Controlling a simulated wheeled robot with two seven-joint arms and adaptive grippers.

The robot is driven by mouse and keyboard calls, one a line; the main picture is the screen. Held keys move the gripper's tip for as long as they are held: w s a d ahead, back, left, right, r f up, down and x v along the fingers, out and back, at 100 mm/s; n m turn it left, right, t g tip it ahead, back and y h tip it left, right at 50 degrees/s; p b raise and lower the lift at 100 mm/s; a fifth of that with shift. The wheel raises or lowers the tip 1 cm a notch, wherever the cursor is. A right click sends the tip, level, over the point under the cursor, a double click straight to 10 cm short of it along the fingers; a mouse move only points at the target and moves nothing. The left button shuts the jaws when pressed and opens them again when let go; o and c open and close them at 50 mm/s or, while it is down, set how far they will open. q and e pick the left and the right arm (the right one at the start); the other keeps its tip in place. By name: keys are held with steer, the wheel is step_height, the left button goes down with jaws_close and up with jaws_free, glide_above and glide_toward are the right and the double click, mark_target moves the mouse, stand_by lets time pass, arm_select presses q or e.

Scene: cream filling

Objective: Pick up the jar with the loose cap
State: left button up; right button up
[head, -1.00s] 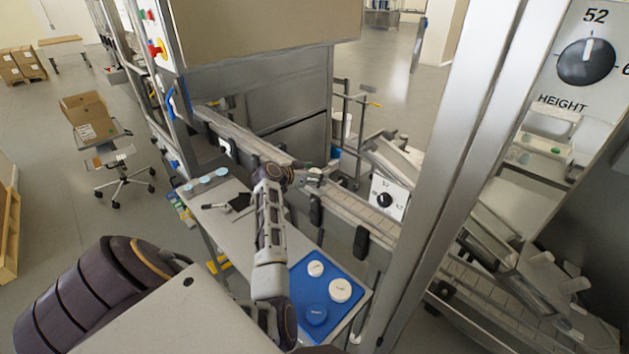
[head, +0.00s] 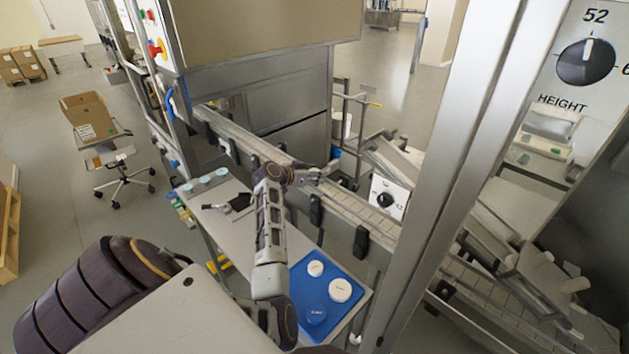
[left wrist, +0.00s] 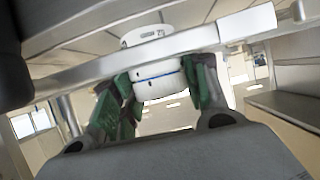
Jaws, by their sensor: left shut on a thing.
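My left gripper (head: 322,172) reaches over the conveyor (head: 345,203) in the head view. In the left wrist view its green-padded fingers (left wrist: 160,92) are shut on the sides of a white jar (left wrist: 160,80) with a thin blue line. A white round cap (left wrist: 142,36) with dark print shows above the jar. A metal rail crosses the picture between cap and jar body, so I cannot tell how the cap sits. In the head view the jar is too small and covered to make out clearly. My right gripper is not in view.
A blue mat (head: 333,324) with white and blue round lids lies on the grey table (head: 240,240) beside my arm. Several pale round lids and a dark tool (head: 240,202) are at its far end. A tall metal post (head: 455,150) stands at right.

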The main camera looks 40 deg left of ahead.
arm_select(q)
steer(key=shift+r, duration=0.1)
steer(key=shift+r, duration=0.75)
step_height(320, 180, up, 8)
steer(key=shift+f+b, duration=0.15)
steer(key=shift+b, duration=0.2)
steer(key=shift+r, duration=0.35)
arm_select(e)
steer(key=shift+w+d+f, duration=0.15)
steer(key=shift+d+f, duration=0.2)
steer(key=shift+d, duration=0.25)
